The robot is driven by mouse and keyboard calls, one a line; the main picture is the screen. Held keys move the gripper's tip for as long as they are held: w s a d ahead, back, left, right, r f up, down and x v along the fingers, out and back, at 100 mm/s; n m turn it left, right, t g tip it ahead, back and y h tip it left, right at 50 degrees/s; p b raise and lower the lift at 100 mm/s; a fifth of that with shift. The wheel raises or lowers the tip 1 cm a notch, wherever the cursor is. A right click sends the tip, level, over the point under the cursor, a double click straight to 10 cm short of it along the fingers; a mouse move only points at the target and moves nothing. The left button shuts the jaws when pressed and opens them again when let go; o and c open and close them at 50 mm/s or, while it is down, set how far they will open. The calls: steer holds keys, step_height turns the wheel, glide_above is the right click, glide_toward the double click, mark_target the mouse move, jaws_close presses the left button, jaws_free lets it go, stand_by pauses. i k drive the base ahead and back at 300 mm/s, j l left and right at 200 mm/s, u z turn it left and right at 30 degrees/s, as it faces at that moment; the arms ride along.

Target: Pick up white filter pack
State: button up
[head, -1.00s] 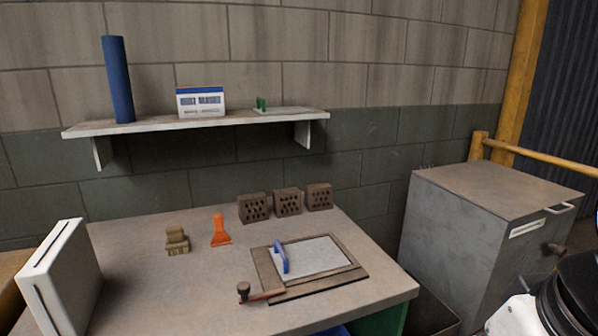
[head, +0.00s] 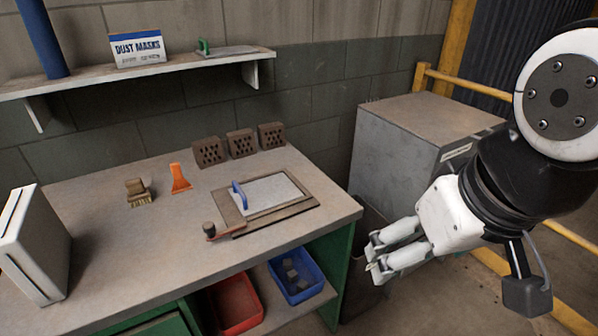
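A white, slab-like pack (head: 38,246) with a dark line down its narrow side stands upright at the left end of the workbench. I take it for the filter pack; no label shows on it. My gripper (head: 371,254) is in the air to the right of the bench's right edge, well apart from the pack. Its two pale fingers point left and nothing shows held in them. The angle hides how wide the gap between them is.
Red (head: 236,302) and blue (head: 297,275) bins sit below. A shelf (head: 200,67) hangs above; a grey cabinet (head: 400,145) stands right.

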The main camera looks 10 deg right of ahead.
mark_target(36, 245)
steer(key=u, duration=1.4)
steer(key=i+j+z, duration=0.1)
steer(key=i+j, duration=0.3)
steer(key=i+j+z, duration=0.15)
steer(key=i+j, duration=0.25)
steer(key=j, duration=0.2)
steer(key=i+j+z, duration=0.1)
steer(key=i+j, duration=0.3)
steer(key=j, duration=0.15)
